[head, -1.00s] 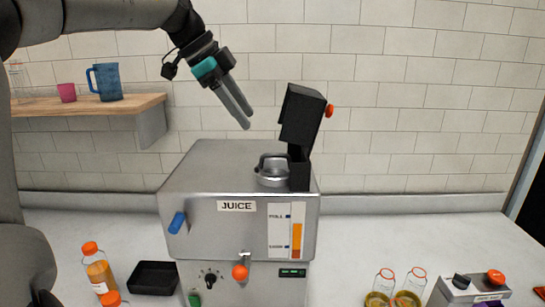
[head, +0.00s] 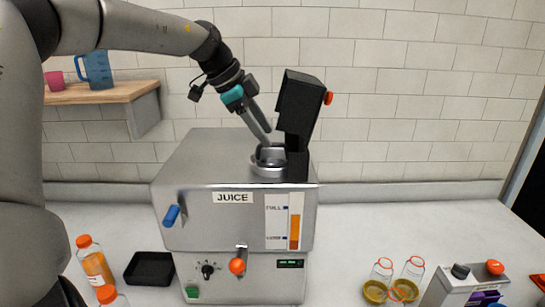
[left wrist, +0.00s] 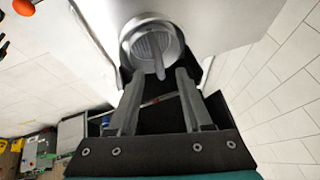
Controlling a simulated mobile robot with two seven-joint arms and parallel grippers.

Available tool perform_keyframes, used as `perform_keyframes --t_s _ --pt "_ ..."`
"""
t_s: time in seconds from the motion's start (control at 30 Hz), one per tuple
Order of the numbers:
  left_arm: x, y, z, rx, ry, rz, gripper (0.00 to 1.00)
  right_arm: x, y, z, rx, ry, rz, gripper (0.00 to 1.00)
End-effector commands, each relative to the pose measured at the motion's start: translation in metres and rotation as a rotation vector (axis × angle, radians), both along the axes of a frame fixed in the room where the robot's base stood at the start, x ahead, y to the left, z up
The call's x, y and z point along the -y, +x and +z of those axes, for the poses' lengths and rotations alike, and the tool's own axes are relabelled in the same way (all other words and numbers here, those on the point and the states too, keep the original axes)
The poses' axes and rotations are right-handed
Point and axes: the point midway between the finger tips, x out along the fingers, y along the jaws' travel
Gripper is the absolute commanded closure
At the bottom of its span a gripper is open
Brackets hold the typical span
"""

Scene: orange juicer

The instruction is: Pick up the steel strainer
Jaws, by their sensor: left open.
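The steel strainer (head: 268,158) sits on top of the steel juice machine (head: 215,160), just left of the raised black press. In the left wrist view the strainer (left wrist: 150,45) shows as a round steel bowl with ridges inside and a handle pointing toward my jaws. My left gripper (head: 262,134) comes down over the strainer from the upper left. Its two fingers (left wrist: 157,95) are open, with the handle's end between or just ahead of them; I cannot tell whether they touch. My right gripper is in neither view now.
A black press arm (head: 300,108) with an orange knob stands close to the right of the strainer. Orange bottles and a black tray (head: 150,268) are at left. Jars (head: 378,285) and a small control box (head: 470,285) are at right. A wooden shelf (head: 105,93) holds cups.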

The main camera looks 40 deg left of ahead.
Motion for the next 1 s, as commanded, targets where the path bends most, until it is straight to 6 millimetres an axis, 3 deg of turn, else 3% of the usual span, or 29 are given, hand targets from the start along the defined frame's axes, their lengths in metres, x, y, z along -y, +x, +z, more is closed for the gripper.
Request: perform_keyframes --t_s 0.4,0.73,1.0 --pt "0.009 0.019 -0.039 -0.004 0.000 0.000 0.50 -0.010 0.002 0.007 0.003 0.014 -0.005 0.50" --pt "0.010 0.021 -0.042 -0.001 0.000 0.001 0.50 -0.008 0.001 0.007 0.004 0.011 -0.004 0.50" --pt "0.010 0.021 -0.042 -0.001 0.000 0.001 0.80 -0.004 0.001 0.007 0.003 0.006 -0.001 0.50"
